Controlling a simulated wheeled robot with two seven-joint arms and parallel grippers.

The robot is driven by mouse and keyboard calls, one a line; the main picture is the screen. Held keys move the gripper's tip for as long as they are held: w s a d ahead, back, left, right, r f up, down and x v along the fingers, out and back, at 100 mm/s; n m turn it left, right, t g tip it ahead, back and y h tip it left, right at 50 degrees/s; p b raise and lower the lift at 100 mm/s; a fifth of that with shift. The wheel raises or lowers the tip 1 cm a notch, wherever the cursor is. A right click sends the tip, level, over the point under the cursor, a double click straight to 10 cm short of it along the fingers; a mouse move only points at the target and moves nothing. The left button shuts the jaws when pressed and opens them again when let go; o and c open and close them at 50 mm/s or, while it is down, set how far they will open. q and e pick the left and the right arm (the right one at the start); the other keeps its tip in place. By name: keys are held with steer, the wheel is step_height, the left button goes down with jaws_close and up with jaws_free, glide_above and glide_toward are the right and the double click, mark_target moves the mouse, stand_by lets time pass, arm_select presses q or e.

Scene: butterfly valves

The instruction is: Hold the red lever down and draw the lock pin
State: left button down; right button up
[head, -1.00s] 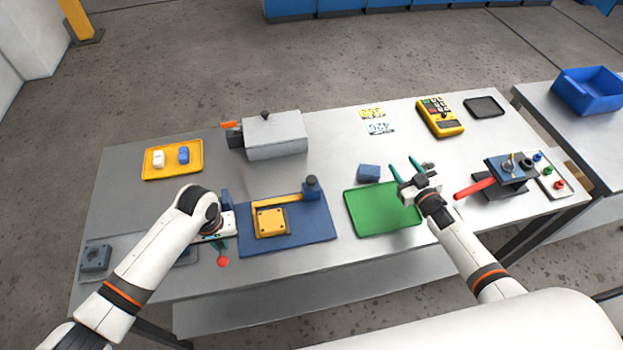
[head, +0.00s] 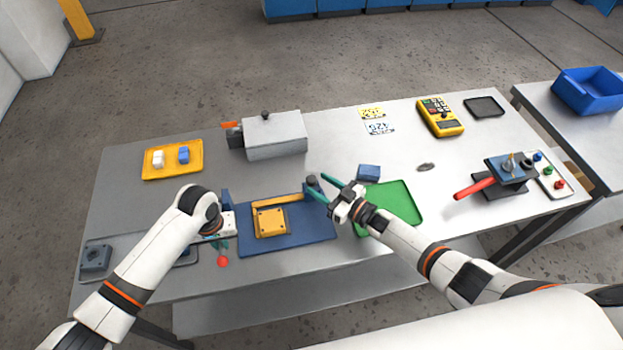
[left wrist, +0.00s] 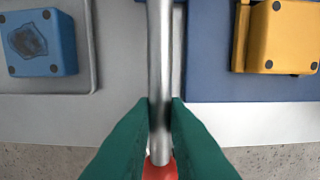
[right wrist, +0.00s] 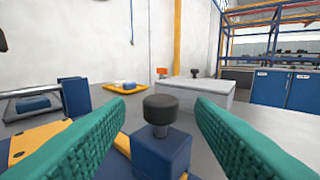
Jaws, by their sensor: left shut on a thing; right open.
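The lever is a metal rod (left wrist: 160,50) with a red ball end (head: 222,261), at the left edge of the blue base plate (head: 285,239). My left gripper (head: 218,243) is shut on the rod just beside the ball. In the left wrist view the red ball (left wrist: 158,170) is partly hidden by the fingers. The lock pin has a black knob (right wrist: 167,108) on a blue block (right wrist: 162,152), at the plate's back right corner. My right gripper (right wrist: 161,105) is open, with the knob showing between its fingers; I cannot tell whether they touch it.
A yellow block (head: 270,222) with a yellow arm (head: 280,200) sits on the base plate. A green tray (head: 404,203) lies beneath my right arm, with a blue block (head: 369,172) behind it. A grey box (head: 275,136) stands behind the plate. A red-handled fixture (head: 472,188) stands at right.

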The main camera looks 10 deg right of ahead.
mark_target(316, 183)
steer(key=shift+x, duration=1.95)
